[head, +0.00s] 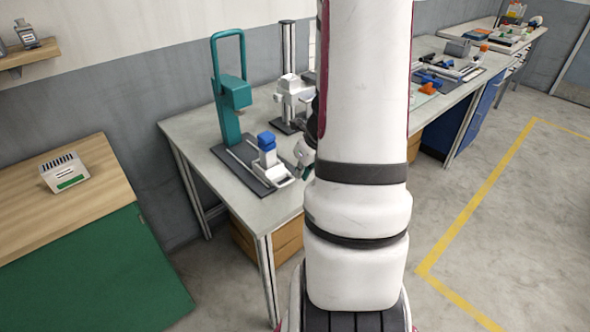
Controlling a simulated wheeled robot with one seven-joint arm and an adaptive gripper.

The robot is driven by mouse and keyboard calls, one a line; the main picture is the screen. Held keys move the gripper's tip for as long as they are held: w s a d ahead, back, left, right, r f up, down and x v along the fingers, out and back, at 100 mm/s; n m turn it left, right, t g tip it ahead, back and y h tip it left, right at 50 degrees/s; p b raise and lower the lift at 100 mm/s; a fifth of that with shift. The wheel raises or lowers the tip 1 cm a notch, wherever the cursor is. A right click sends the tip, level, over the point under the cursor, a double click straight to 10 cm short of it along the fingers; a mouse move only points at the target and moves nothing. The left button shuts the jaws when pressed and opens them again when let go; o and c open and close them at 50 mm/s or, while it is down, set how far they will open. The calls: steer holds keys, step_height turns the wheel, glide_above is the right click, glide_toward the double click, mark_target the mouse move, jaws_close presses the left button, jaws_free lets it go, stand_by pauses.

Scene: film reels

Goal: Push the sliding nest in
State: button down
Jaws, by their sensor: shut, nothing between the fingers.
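A teal press (232,95) stands on the grey worktable, on a dark base plate (235,160) with light rails. The sliding nest (271,174) is a light carriage at the near right end of the rails, out in front of the press head. A blue block (267,142) sits upright on it. My gripper (302,160) shows only partly, just right of the nest and close to it. It is shut and appears empty. My arm hides the rest of it, and I cannot tell whether it touches the nest.
A white device with a dark column (289,90) stands behind the nest on the worktable (190,128). A wooden-topped green cabinet (95,235) with a small white box (65,173) is at left. Another bench with tools is at the back right. The floor at right is open.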

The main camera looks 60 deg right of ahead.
mark_target(286, 184)
steer(key=b+x, duration=0.3)
steer(key=x, duration=0.4)
steer(key=shift+w+f, duration=0.15)
steer(key=shift+w+d+r+p, duration=0.15)
steer(key=shift+w+r+p, duration=0.1)
steer(key=shift+w+p, duration=0.6)
steer(key=shift+w+d+f+p, duration=0.1)
steer(key=shift+w+d+p, duration=0.05)
steer(key=shift+w, duration=0.35)
steer(key=shift+w+d+p, duration=0.15)
steer(key=shift+w, duration=0.4)
